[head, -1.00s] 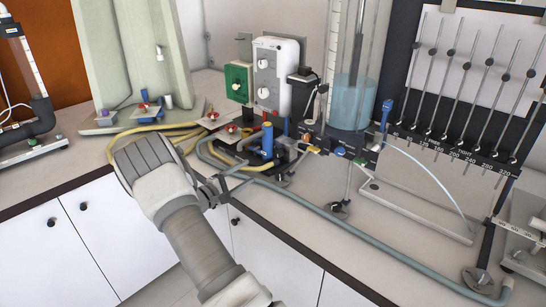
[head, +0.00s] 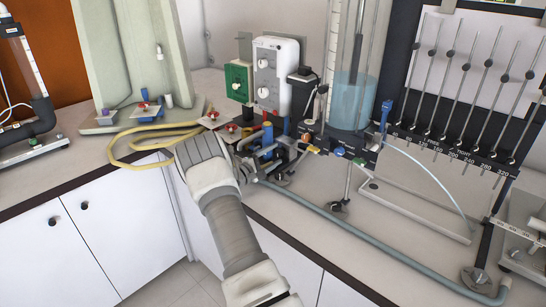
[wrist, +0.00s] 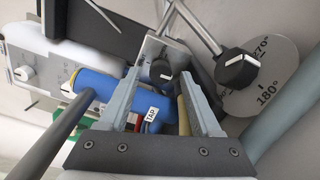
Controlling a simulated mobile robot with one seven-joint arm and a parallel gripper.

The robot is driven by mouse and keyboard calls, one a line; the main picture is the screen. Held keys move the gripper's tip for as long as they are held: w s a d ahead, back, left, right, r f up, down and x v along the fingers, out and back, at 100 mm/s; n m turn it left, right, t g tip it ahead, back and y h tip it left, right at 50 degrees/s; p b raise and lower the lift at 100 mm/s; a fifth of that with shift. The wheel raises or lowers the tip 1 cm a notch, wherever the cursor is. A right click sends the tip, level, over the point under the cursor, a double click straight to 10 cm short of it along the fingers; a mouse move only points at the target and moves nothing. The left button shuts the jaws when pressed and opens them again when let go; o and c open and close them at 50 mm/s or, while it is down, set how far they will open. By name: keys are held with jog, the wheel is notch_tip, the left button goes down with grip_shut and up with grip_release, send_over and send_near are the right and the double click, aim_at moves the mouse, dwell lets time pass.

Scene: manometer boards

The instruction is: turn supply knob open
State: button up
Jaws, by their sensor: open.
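In the wrist view a black knob with a white mark (wrist: 162,71) sits on a grey metal bracket, between and just beyond the fingertips. A second black knob (wrist: 236,68) with a white mark is on a round grey dial plate (wrist: 262,84) printed 180° and 270°, to the right and outside the jaws. I cannot read which knob is the supply one. My gripper (wrist: 160,76) is open and holds nothing. In the head view my gripper (head: 246,170) is low over the bench front, beside the blue cylinder (head: 267,136); the knobs are too small to tell there.
The blue cylinder (wrist: 97,86) and a tag reading TAP (wrist: 152,115) lie close to the left finger. A grey hose (head: 340,230) runs along the bench to the right. Green and white control boxes (head: 278,75) stand behind. A water column (head: 353,100) stands right of them.

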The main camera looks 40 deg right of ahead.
jog(key=shift+c, duration=0.2)
grip_shut()
jog(key=shift+n, duration=0.4)
jog(key=n+b, duration=0.2)
jog(key=n, duration=0.1)
jog(key=shift+w+a+f, duration=0.1)
jog(key=shift+f, duration=0.05)
jog(key=n, duration=0.9)
jog(key=shift+p, duration=0.3)
jog(key=shift+n+p, duration=0.6)
jog(key=shift+n, duration=1.6)
jog(key=shift+s, duration=0.2)
